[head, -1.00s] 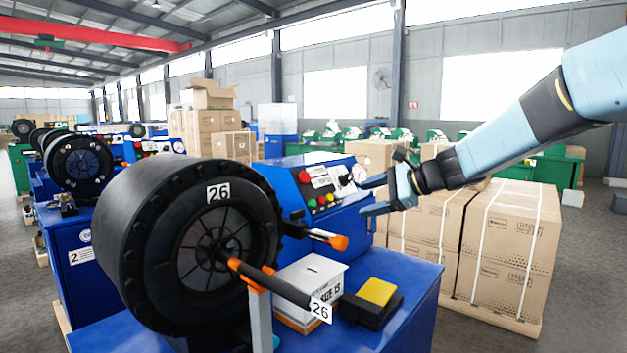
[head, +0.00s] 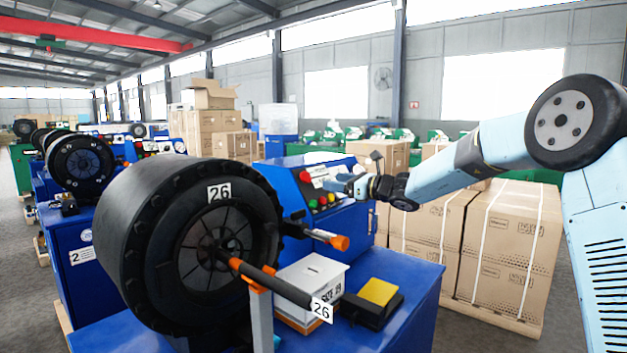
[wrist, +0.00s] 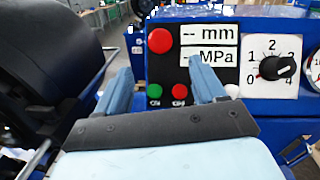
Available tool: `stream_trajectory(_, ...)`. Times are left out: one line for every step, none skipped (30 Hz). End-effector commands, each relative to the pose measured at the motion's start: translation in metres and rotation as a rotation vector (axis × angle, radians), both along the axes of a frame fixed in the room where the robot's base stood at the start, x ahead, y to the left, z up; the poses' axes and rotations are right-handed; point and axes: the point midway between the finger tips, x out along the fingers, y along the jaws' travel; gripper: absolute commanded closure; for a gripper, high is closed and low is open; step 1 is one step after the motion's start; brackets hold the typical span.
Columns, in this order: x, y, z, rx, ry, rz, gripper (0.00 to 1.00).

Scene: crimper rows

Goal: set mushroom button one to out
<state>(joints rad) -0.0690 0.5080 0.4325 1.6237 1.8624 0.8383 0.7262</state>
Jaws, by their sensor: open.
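The large red mushroom button (wrist: 160,40) is at the upper left of the black control panel (wrist: 165,70) in the wrist view. It also shows in the head view (head: 305,176). Whether it is in or out I cannot tell. My gripper (wrist: 161,82) is open and empty, its two blue-grey fingers pointing at the panel. The button appears between and above the fingertips, apart from them in the picture. In the head view my gripper (head: 342,182) is just right of the panel's buttons, hiding part of the panel face.
Small green (wrist: 155,90) and red (wrist: 180,90) buttons sit below the mushroom button. A 0-4 dial (wrist: 272,66) is to the right. The large black crimper head (head: 200,240) stands at left. A white box (head: 311,280) and a yellow-topped black block (head: 378,292) lie on the blue bench.

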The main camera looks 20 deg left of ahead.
Motion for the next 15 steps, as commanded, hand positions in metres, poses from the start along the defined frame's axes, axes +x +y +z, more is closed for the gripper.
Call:
stream_trajectory(0.002,0.010,0.000,0.002,0.000,0.003,0.30)
stream_trajectory(0.004,0.015,0.000,0.002,-0.001,0.002,0.30)
stream_trajectory(0.006,0.022,-0.001,0.000,0.000,0.002,0.30)
stream_trajectory(0.008,0.027,-0.001,0.001,0.000,0.002,0.30)
stream_trajectory(0.009,0.032,0.000,0.000,-0.001,0.003,0.30)
stream_trajectory(0.011,0.039,0.000,0.000,-0.001,0.002,0.30)
stream_trajectory(0.013,0.044,-0.001,-0.001,-0.001,0.002,0.30)
stream_trajectory(0.014,0.049,-0.001,-0.001,-0.001,0.002,0.30)
stream_trajectory(0.017,0.054,-0.001,-0.001,-0.002,0.002,0.30)
stream_trajectory(0.018,0.059,0.000,-0.001,-0.002,0.002,0.30)
stream_trajectory(0.019,0.063,-0.001,-0.001,-0.002,0.002,0.30)
stream_trajectory(0.021,0.068,-0.001,-0.002,-0.002,0.001,0.30)
stream_trajectory(0.022,0.072,-0.001,-0.001,-0.001,0.001,0.30)
stream_trajectory(0.023,0.075,-0.001,-0.001,-0.001,0.001,0.30)
stream_trajectory(0.024,0.079,0.000,-0.001,-0.002,0.001,0.30)
